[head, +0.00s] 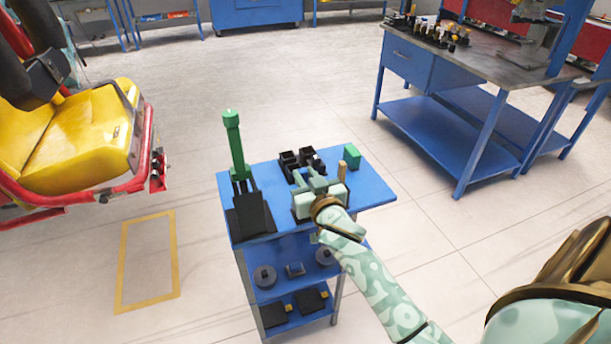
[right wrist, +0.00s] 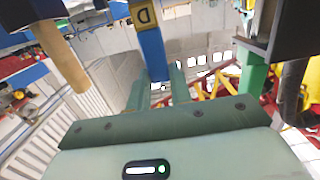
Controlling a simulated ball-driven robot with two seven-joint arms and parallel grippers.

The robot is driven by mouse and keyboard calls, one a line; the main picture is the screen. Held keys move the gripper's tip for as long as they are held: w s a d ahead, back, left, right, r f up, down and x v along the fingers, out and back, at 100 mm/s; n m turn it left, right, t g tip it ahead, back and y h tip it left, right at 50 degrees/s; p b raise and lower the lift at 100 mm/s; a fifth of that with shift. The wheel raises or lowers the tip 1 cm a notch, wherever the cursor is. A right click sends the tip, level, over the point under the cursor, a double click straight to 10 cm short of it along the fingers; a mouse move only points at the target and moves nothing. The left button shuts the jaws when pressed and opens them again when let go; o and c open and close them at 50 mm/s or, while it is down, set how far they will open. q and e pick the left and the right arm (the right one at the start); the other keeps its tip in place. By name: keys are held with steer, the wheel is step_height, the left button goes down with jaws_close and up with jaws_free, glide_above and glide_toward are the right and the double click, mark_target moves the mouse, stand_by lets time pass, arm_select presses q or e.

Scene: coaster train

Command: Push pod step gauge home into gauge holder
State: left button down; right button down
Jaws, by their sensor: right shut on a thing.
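My right gripper (head: 318,184) is over the middle of the blue cart top. In the right wrist view its two green fingers (right wrist: 158,88) are shut on a blue bar (right wrist: 152,52) with a yellow end marked "D", which looks like the pod step gauge. In the head view the gripper mostly hides this bar. A black slotted block (head: 290,160), possibly the gauge holder, stands just behind the gripper. I cannot tell whether the bar is seated in it. My left gripper is not in view.
A tall green-handled tool (head: 235,145) stands in a black base on the cart's left. A wooden peg (head: 351,157) and a green block (head: 352,156) are right of the gripper. The cart's right end (head: 378,190) is clear. A yellow seat (head: 75,135) is far left.

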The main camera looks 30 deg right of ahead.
steer(key=shift+f, duration=0.35)
steer(key=shift+c, duration=1.9)
jaws_free()
steer(key=shift+s, duration=0.1)
steer(key=shift+s+a+r, duration=0.1)
steer(key=shift+s+a, duration=0.1)
steer(key=shift+s, duration=0.45)
steer(key=p+v, duration=0.2)
steer(key=v, duration=0.3)
steer(key=shift+s, duration=0.3)
